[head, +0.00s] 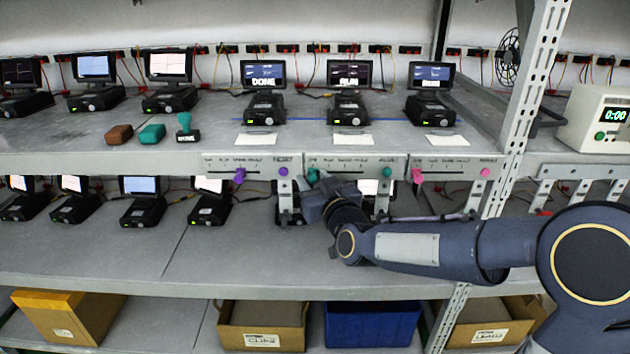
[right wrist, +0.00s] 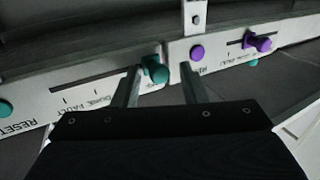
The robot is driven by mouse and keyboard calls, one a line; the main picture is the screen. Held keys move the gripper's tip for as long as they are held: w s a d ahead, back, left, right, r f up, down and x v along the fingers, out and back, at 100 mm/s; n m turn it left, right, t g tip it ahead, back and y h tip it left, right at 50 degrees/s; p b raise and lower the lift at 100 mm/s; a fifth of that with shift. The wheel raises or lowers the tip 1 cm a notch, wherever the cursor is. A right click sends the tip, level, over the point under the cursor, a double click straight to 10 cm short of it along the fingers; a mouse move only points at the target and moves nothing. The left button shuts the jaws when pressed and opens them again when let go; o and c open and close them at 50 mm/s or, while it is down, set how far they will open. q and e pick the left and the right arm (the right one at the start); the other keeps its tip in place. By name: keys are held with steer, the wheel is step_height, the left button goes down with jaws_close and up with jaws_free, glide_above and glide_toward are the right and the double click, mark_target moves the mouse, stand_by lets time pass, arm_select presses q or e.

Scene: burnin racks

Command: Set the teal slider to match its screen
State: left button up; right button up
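The teal slider (head: 312,175) is at the left end of the middle label strip (head: 350,166), partly hidden by my right gripper (head: 318,188). The screen (head: 349,75) above that strip reads RUN. In the right wrist view, which is turned over, the teal slider knob (right wrist: 156,70) shows between the two fingertips of my right gripper (right wrist: 161,78), closer to the left one. The fingers are apart, with a gap at the right finger. A round teal button (head: 388,172) is at the strip's right end. My left gripper is not in view.
The left strip has a purple slider (head: 240,176) and purple button (head: 283,171), close to my right gripper. The right strip has a pink slider (head: 417,176) and pink button (head: 486,172). A bracket (head: 285,200) hangs below the strips. Teal and brown blocks lie on the upper shelf.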

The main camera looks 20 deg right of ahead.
jaws_close()
steer(key=shift+d+f, duration=0.1)
steer(key=shift+d, duration=0.05)
steer(key=d+b, duration=0.1)
steer(key=s+d+b, duration=0.1)
steer(key=d, duration=0.1)
steer(key=shift+b, duration=0.4)
jaws_free()
steer(key=shift+s, duration=0.1)
